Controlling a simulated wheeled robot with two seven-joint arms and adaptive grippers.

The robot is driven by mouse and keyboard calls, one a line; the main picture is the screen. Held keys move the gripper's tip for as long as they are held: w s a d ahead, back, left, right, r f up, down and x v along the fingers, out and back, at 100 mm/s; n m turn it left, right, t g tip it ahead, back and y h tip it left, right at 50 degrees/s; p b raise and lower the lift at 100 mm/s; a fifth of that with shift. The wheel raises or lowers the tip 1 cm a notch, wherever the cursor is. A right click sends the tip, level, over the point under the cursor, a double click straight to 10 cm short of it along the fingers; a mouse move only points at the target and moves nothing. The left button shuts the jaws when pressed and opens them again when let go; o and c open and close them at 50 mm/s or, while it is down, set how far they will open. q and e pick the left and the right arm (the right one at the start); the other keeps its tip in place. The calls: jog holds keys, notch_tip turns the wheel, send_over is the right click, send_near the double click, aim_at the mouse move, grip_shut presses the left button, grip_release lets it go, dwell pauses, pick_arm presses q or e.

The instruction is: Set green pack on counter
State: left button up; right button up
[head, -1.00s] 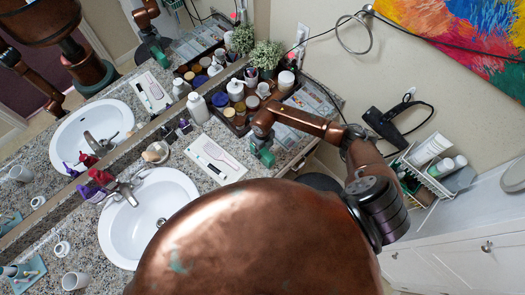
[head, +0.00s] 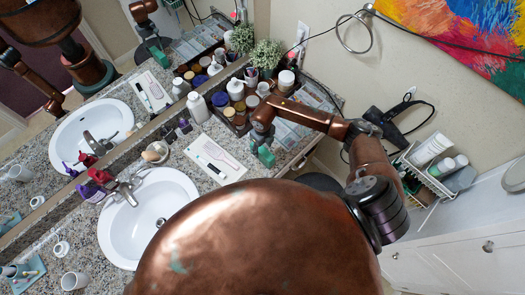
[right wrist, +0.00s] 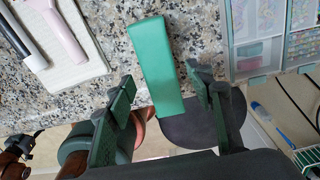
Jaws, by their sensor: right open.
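The green pack (right wrist: 160,65) is a plain green box lying on the speckled counter (right wrist: 105,25) near its front edge. Its near end reaches to or past that edge in the right wrist view. In the head view the pack (head: 266,157) shows small, right of the white tray. My right gripper (right wrist: 165,100) is open, its two dark green fingers apart on either side of the pack's near end, with visible gaps. In the head view the right gripper (head: 262,140) is just above the pack, partly hidden by its own wrist. My left gripper is not in view.
A white tray (head: 216,158) with a brush-like item lies left of the pack. A clear drawer organizer (head: 300,125) stands to the right. Bottles and jars crowd a dark tray (head: 236,125) behind. A sink (head: 148,215) is further left. A dark round seat (right wrist: 190,130) is below the counter edge.

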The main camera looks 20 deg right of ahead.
notch_tip(320, 180, up, 9)
jog(key=b, duration=0.1)
dwell(0.4)
